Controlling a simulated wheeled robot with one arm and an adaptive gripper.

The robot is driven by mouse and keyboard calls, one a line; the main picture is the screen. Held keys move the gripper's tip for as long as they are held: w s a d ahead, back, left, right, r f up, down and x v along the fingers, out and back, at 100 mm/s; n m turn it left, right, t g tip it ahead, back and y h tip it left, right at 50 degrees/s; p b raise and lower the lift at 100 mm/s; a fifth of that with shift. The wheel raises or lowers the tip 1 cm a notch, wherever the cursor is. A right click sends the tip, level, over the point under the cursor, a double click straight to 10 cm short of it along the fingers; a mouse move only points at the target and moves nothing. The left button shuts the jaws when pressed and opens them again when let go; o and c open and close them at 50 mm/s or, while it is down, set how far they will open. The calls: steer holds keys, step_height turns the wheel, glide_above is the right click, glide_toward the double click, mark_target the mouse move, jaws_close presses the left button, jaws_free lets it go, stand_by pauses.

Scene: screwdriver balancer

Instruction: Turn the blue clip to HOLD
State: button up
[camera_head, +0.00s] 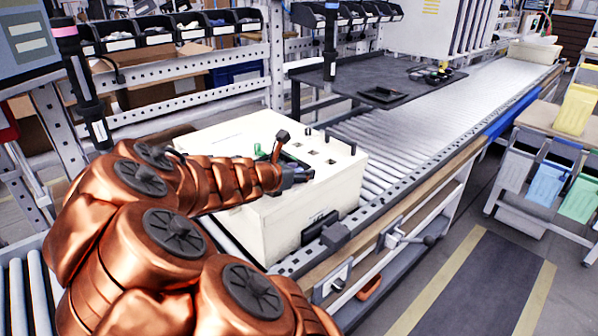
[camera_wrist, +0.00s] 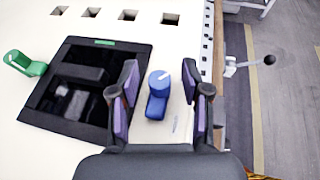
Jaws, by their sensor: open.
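The blue clip (camera_wrist: 157,95) sits on the top of a cream box (camera_head: 330,190) in the wrist view. It has a round top with a pale mark and a short blue body. A small pale mark lies on the surface just right of its lower end. My gripper (camera_wrist: 160,88) is open, with its two purple-padded fingers on either side of the clip and apart from it. In the head view my gripper (camera_head: 298,174) is over the box top, and the clip cannot be made out there. No HOLD label can be read.
A black recessed panel (camera_wrist: 60,110) lies left of the clip, with a green clip (camera_wrist: 22,63) beyond it. Several square holes line the box's far edge. The box stands on a roller conveyor (camera_head: 400,125). A lever with a black knob (camera_head: 430,240) sticks out below.

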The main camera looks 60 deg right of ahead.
jaws_close()
stand_by(0.3)
